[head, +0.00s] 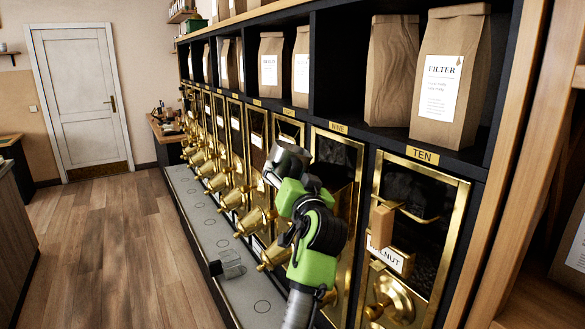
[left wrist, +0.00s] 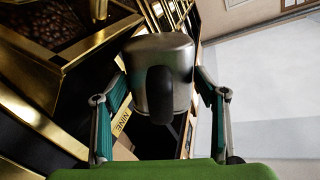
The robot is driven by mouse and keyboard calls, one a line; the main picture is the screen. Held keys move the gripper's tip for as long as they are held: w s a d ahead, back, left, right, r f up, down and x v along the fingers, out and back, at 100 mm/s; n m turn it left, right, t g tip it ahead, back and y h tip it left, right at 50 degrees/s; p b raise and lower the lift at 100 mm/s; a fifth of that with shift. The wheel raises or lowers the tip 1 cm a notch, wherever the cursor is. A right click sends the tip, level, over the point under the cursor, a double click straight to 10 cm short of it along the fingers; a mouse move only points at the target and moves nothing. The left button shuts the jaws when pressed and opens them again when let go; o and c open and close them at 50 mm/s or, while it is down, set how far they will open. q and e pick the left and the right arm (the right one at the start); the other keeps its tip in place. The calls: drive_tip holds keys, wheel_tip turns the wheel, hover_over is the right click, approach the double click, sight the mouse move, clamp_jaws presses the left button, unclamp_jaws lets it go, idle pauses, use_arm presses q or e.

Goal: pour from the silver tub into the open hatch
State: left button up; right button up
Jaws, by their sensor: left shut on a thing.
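The silver tub (head: 291,157) is in my left gripper (head: 277,176), in front of the upper part of the brass-framed bins. In the left wrist view the tub (left wrist: 158,60) sits between the two fingers (left wrist: 160,95), with its dark handle toward the camera. The gripper is shut on it. The tub looks tilted in the head view; its contents are hidden. A brass-edged hatch (left wrist: 95,45) shows at upper left in the left wrist view, seemingly open, with dark brown beans or nuts behind it. The tub is beside it. My right gripper is not in view.
Bin TEN (head: 423,156) with a walnut label stands right of my arm. Several brass spouts (head: 235,201) stick out along the row. A clear grey container (head: 231,264) stands on the low grey ledge (head: 205,226). Paper bags (head: 450,75) fill the shelf above. The wooden floor is clear.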

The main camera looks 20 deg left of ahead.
use_arm(q)
drive_tip(key=m+p, duration=0.3)
drive_tip(key=r+m+p, duration=0.1)
drive_tip(key=p, duration=0.1)
drive_tip(key=shift+s+a, duration=0.25)
drive_tip(key=shift+a, duration=0.1)
drive_tip(key=shift+f, duration=0.2)
drive_tip(key=shift+r+m+p, duration=0.15)
drive_tip(key=shift+m+p, duration=0.25)
drive_tip(key=shift+m, duration=0.1)
drive_tip(key=shift+m+p, duration=0.6)
